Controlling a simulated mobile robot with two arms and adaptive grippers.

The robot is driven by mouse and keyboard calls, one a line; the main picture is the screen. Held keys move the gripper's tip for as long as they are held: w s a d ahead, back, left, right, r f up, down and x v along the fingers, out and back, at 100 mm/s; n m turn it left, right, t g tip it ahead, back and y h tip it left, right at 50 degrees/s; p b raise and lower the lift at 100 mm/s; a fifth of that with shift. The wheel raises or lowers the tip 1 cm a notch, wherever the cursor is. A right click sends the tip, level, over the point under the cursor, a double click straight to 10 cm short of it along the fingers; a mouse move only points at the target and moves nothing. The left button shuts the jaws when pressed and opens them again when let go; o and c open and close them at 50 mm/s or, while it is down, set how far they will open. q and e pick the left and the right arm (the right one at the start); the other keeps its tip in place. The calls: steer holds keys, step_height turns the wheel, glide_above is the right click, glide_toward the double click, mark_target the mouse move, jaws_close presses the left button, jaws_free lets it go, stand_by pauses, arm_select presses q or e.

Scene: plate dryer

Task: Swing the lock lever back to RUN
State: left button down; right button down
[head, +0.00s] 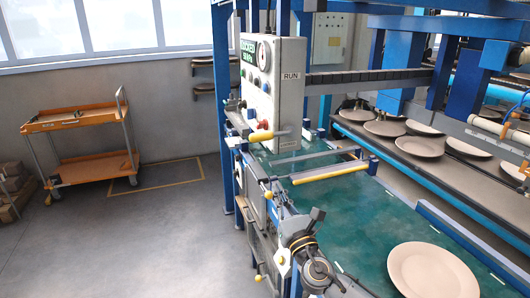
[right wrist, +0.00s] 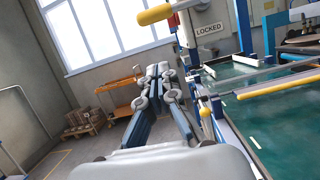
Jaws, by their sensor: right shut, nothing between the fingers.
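The lock lever (head: 262,135) has a yellow grip and sits low on the grey control box (head: 284,100). Its yellow grip also shows close up at the top of the right wrist view (right wrist: 155,14), beside a plate reading LOCKED (right wrist: 208,28). A RUN plate (head: 291,76) is higher on the box, and the green display (head: 247,50) reads LOCKED. My right gripper (head: 300,238) is shut and empty, below the lever in the head view and apart from it. Its closed fingers show in the right wrist view (right wrist: 158,72). My left gripper is not in view.
A green belt (head: 360,225) carries a plate (head: 433,271) at the lower right. A yellow-sleeved bar (head: 330,172) crosses the belt beyond my gripper. More plates (head: 392,128) stand on the rack at right. An orange cart (head: 80,118) and open floor lie to the left.

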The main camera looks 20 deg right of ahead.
mark_target(273, 134)
steer(key=shift+w+r, duration=0.1)
